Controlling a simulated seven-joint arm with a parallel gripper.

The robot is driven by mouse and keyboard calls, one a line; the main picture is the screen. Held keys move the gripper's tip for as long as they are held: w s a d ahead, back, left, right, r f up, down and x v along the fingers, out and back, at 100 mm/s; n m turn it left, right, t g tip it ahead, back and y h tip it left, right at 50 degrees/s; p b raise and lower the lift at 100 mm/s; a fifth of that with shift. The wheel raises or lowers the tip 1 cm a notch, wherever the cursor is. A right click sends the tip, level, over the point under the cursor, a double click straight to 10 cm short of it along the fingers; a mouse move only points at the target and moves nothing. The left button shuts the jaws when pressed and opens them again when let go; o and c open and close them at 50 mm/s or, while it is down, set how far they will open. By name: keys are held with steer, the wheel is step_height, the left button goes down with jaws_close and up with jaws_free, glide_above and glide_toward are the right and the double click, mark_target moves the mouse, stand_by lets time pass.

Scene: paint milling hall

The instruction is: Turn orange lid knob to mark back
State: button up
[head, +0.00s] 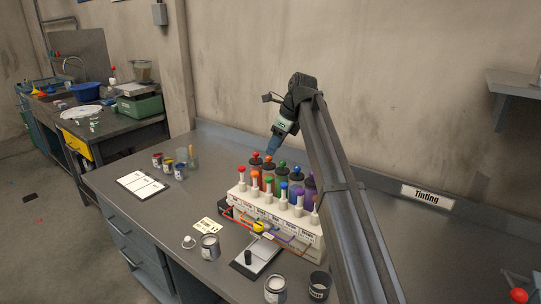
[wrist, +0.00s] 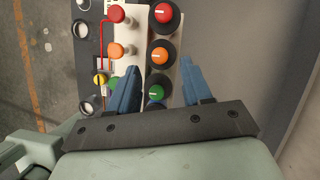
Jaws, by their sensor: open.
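The orange lid knob (wrist: 162,53) sits on a dark round canister top in the wrist view, between a red lid knob (wrist: 163,13) and a green one (wrist: 156,92). A short white line on the orange knob runs roughly sideways in that view. In the head view the orange lid (head: 267,161) is partly hidden below my gripper. My gripper (wrist: 159,69) is open and empty, its blue fingers pointing toward the lid row, with the orange knob just beyond the fingertips. In the head view my gripper (head: 271,150) is above the back row of canisters.
A front row of coloured pump tops (wrist: 117,13) stands beside the lids on the white dispenser rack (head: 290,224). The counter left of the rack holds a clipboard (head: 142,185) and small pots.

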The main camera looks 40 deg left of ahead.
mark_target(269, 157)
steer(key=shift+x, duration=2.25)
jaws_close()
